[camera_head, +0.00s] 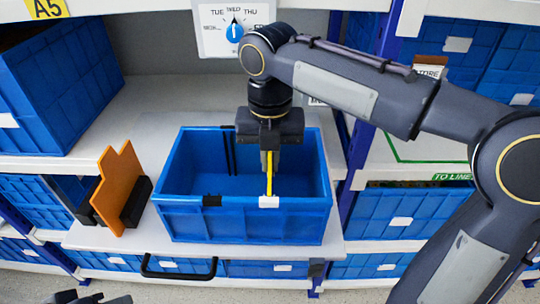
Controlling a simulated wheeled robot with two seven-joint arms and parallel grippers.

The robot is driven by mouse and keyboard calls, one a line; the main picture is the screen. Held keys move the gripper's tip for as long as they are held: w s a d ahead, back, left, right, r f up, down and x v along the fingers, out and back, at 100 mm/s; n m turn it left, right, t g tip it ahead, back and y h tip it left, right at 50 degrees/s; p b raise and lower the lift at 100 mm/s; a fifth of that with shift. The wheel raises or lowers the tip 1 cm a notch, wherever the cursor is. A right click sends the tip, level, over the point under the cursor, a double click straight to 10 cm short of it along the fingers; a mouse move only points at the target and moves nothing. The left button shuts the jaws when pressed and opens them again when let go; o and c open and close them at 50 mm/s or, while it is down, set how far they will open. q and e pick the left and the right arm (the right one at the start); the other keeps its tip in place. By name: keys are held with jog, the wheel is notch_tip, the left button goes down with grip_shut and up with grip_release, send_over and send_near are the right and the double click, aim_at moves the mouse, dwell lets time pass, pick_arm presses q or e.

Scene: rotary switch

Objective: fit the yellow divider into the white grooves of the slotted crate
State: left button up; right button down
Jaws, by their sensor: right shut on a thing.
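The blue slotted crate (185,222) stands on a pulled-out shelf in the middle. A white groove (268,202) and a black groove (212,200) sit on its front wall. My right gripper (269,150) reaches down over the crate, shut on the yellow divider (269,182). The divider shows nearly edge-on as a thin upright strip inside the crate, in line with the front white groove. I cannot tell whether it is seated. The far white groove is hidden behind my gripper. Part of my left gripper (85,298) shows at the bottom left edge, away from the crate.
An orange divider (117,190) stands in a black holder (136,203) left of the crate. A day dial (234,31) hangs above. Blue bins (62,82) fill the shelves around. A black handle (180,274) juts out in front.

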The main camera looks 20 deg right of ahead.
jog(key=shift+f, duration=0.25)
jog(key=c, duration=1.5)
grip_release()
notch_tip(320, 180, up, 8)
jog(key=shift+f+p, duration=0.1)
jog(key=shift+p, duration=0.25)
